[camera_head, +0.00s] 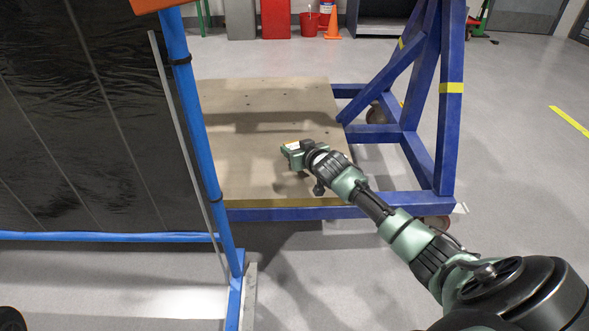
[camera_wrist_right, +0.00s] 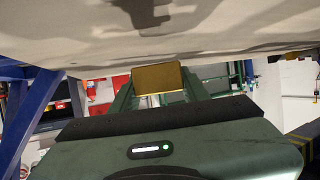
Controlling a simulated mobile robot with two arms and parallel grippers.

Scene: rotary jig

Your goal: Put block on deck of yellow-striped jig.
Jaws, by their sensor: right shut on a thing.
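The jig is a blue frame (camera_head: 447,130) with yellow stripes and a tan wooden deck (camera_head: 250,165). My right gripper (camera_head: 290,155) is over the front right part of the deck in the head view. In the right wrist view it is shut on a yellow-gold block (camera_wrist_right: 158,78), which sits between the two green fingers. The deck's pale surface (camera_wrist_right: 90,30) fills the top of that view, close to the block; I cannot tell whether they touch. My left gripper is not in view.
A blue-tubed frame (camera_head: 190,110) with a dark sheet stands close at the left, beside the deck. The jig's upright and slanted brace rise at the deck's right. An orange cone (camera_head: 333,25) and red bucket (camera_head: 309,24) stand far behind. Most of the deck is bare.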

